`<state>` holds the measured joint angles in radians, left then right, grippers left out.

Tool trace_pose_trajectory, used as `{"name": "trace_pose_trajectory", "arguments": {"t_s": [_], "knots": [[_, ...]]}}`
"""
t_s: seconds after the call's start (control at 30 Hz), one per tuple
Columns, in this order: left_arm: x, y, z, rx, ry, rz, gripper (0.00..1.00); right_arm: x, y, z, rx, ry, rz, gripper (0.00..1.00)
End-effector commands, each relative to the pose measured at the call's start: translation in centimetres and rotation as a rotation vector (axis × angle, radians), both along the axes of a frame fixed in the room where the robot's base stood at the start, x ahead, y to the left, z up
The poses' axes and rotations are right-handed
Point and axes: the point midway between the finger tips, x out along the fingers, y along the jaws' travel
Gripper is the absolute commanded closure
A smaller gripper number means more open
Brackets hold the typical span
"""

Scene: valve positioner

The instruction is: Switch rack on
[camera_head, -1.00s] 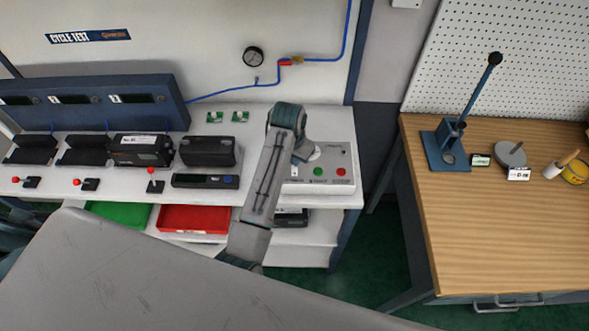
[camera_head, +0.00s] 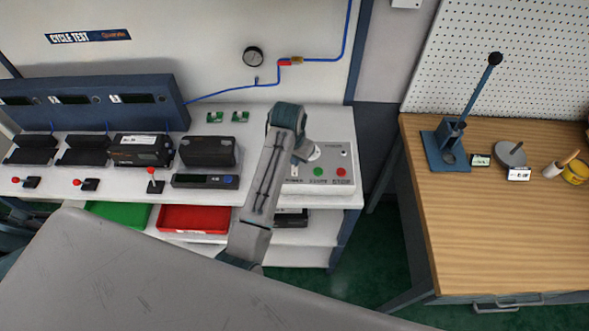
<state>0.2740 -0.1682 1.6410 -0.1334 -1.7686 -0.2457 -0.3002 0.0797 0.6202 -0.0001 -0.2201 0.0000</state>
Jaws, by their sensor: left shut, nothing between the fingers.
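The control box (camera_head: 331,163) stands at the right end of the white bench. It has a green button (camera_head: 318,171), a red button (camera_head: 341,172) and a small indicator near its top right. Part of its left side, above a small label, is hidden behind my left arm. My left gripper (camera_head: 312,154) is at the upper left of the box face, mostly hidden behind my own wrist. It is shut and empty; I cannot tell whether it touches the box. My right gripper is not in view.
The blue test rack (camera_head: 175,103) with dark displays stands at the left. Red-knobbed levers (camera_head: 151,172), black units (camera_head: 208,151) and a black device (camera_head: 205,181) lie on the bench. Green (camera_head: 118,214) and red (camera_head: 193,219) trays sit below. A wooden table (camera_head: 500,230) stands right.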

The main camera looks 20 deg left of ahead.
Motion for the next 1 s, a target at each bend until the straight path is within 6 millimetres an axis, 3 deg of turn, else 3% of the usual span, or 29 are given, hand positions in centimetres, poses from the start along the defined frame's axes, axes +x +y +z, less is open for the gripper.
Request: {"name": "trace_pose_trajectory", "arguments": {"t_s": [1.0], "knots": [[-0.01, 0.01, -0.54, 0.0, 0.0, 0.0, 1.0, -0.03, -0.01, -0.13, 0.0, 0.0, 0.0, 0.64]]}}
